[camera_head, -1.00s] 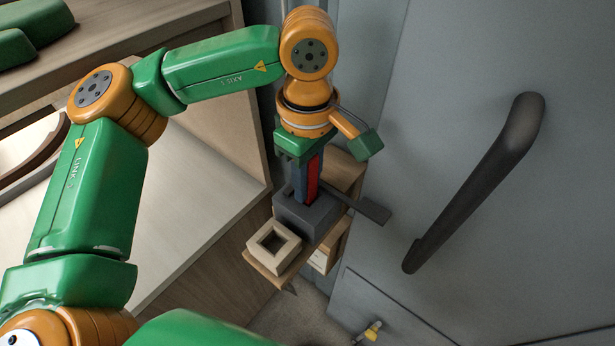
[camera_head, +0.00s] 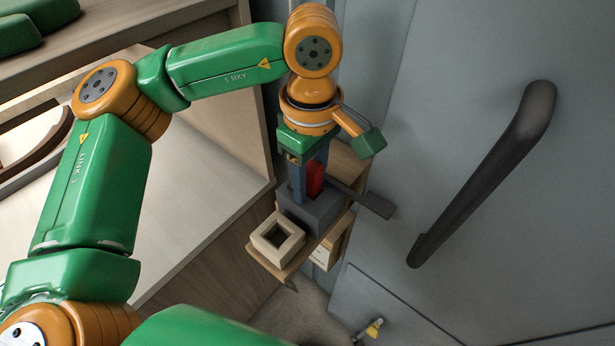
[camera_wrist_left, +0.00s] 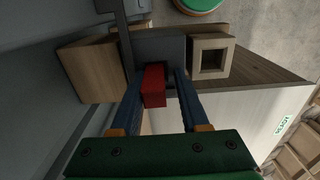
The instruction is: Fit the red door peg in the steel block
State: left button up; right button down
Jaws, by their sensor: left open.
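The red peg (camera_head: 315,178) stands upright at the dark grey steel block (camera_head: 323,211), its lower end at the block's top. In the left wrist view the peg (camera_wrist_left: 154,84) sits at the left of the block's dark opening, close to the left finger. How deep it sits I cannot tell. The block (camera_wrist_left: 160,48) shows behind it. My left gripper (camera_head: 310,190) is open above the block, its blue fingers on either side of the peg, with a clear gap to the right finger in the wrist view. My right gripper is out of view.
A beige block with a square hole (camera_head: 277,241) sits beside the steel block on a small wooden shelf (camera_head: 262,260). A flat dark lever (camera_head: 375,205) sticks out to the right. A grey door with a long dark handle (camera_head: 484,175) fills the right. A wooden cabinet stands left.

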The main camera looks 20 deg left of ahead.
pick_arm(q)
jog(key=r, duration=0.6)
jog(key=shift+w+d+r, duration=0.1)
jog(key=shift+w+d, duration=0.05)
jog(key=shift+w, duration=0.05)
jog(key=shift+s+r, duration=0.2)
jog(key=shift+r, duration=0.3)
jog(key=shift+f, duration=0.1)
